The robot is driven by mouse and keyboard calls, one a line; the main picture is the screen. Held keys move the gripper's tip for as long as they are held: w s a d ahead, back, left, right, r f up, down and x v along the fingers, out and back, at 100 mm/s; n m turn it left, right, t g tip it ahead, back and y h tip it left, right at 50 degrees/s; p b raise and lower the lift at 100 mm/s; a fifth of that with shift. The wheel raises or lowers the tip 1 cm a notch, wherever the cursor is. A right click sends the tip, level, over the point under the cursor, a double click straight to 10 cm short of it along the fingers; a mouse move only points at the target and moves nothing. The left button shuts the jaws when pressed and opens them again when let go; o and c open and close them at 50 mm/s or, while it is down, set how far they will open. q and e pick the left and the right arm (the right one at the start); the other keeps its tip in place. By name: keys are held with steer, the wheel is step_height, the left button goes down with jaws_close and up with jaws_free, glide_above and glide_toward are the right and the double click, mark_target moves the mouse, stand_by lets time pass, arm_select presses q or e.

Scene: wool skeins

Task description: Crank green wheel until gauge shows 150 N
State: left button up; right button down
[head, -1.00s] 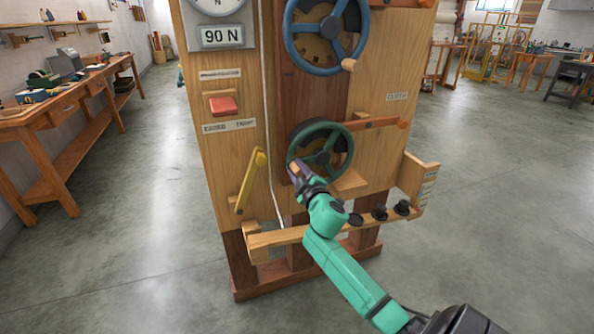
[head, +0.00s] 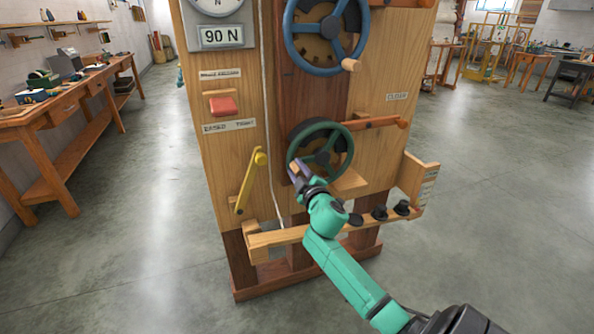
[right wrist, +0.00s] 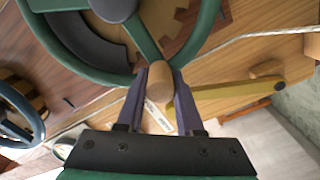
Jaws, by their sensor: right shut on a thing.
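The green wheel (head: 320,128) is on the lower front of the wooden panel and also shows in the right wrist view (right wrist: 205,28). Its wooden crank knob (right wrist: 160,82) is at the wheel's lower left in the head view. My right gripper (head: 297,168) is shut on this knob, one finger on each side of it in the right wrist view (right wrist: 160,95). The gauge (head: 222,36) at the panel's upper left reads 90 N in its window; its dial is cut off at the top. My left gripper is not in view.
A blue wheel (head: 325,32) is above the green one. A red button (head: 222,106) and a yellow lever (head: 250,182) are at the left of the panel. A wooden ledge with black knobs (head: 379,213) runs below. A workbench (head: 75,110) stands far left; open floor surrounds the panel.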

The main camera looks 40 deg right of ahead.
mark_target(313, 132)
stand_by(0.5)
steer(key=shift+r+m+p, duration=0.7)
steer(key=shift+p, duration=0.3)
steer(key=r+m+p, duration=0.1)
steer(key=p, duration=0.1)
steer(key=d+r+m+p, duration=0.1)
steer(key=r+m+p, duration=0.2)
steer(key=m+p, duration=0.1)
steer(key=shift+s+d+r, duration=0.2)
steer(key=shift+s+r, duration=0.05)
steer(key=shift+r, duration=0.1)
steer(key=d+r+m+p, duration=0.1)
steer(key=m+p, duration=0.1)
steer(key=d+r+m+p, duration=0.1)
steer(key=m+p, duration=0.1)
steer(key=p, duration=0.1)
steer(key=shift+s+d+r, duration=0.2)
steer(key=shift+s+r, duration=0.1)
steer(key=shift+s, duration=0.1)
steer(key=shift+s+d+r+m+p, duration=0.2)
steer(key=shift+d+m+p, duration=0.15)
steer(key=shift+m+p, duration=0.15)
steer(key=shift+s+d+r+m+p, duration=0.1)
steer(key=shift+d+r+m+p, duration=0.05)
steer(key=shift+d+m+p, duration=0.3)
steer(key=shift+s+d+m+p, duration=0.1)
steer(key=shift+d+m+p, duration=0.15)
steer(key=shift+m+p, duration=0.25)
